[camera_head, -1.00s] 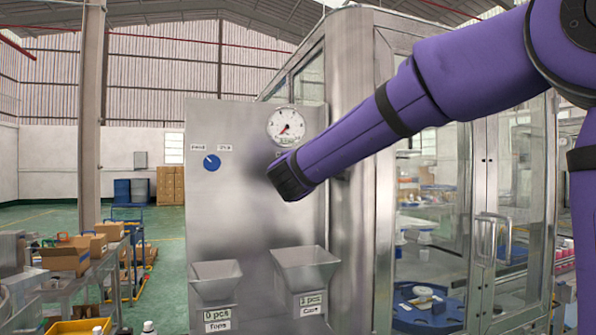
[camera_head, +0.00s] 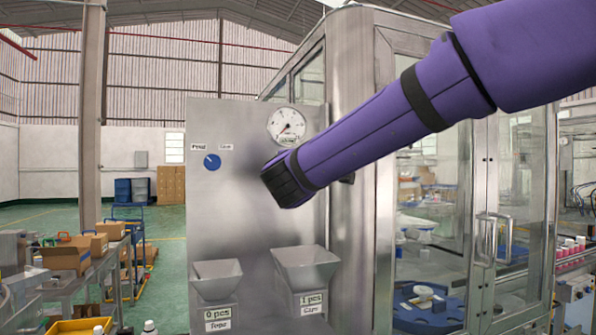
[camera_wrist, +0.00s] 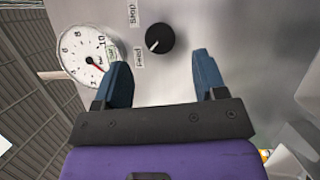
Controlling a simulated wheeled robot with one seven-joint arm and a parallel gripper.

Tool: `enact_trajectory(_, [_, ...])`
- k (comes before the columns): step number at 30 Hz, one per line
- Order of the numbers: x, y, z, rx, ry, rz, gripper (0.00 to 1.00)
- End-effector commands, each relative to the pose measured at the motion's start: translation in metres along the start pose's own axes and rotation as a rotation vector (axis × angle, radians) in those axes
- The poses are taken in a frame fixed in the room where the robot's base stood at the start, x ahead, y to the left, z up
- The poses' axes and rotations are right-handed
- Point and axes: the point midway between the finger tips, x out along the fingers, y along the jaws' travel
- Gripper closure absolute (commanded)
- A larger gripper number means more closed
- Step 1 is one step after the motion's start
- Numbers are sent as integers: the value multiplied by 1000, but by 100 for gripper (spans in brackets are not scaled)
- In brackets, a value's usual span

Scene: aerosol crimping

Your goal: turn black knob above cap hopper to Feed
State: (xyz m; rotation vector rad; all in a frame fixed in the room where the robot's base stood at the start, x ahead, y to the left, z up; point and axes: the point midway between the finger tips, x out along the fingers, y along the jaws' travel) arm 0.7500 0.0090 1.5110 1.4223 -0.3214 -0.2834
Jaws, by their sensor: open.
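The black knob (camera_wrist: 160,39) is round, on the metal panel, between and beyond the open fingertips of my gripper (camera_wrist: 162,62) in the wrist view. No finger appears to touch it. Its white mark points down-left, toward the "Feed" label (camera_wrist: 139,57); the "Stop" label (camera_wrist: 132,15) is at its upper left. In the head view the end of my arm hides the knob and the fingers cannot be made out. The cap hopper (camera_head: 306,268) is the right metal funnel below, with a "1 pcs" label.
A pressure gauge (camera_head: 286,126) is above my arm's end and shows beside the left finger in the wrist view (camera_wrist: 88,55). A blue knob (camera_head: 212,162) is to the left on the panel (camera_head: 225,225). Another hopper (camera_head: 216,281) stands left of the cap hopper. The glass-doored machine (camera_head: 430,220) is at right.

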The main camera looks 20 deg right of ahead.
Motion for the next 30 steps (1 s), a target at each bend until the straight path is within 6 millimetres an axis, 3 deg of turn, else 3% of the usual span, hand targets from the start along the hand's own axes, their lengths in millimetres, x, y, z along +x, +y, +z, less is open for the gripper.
enact_trajectory(3, [-22, 0, 0, 1, 2, 1, 35])
enact_trajectory(9, [-43, 0, 0, 0, 2, 0, 35])
enact_trajectory(26, [-48, -1, 1, 1, -1, -2, 35])
enact_trajectory(30, [-51, -8, 17, 31, -41, -43, 35])
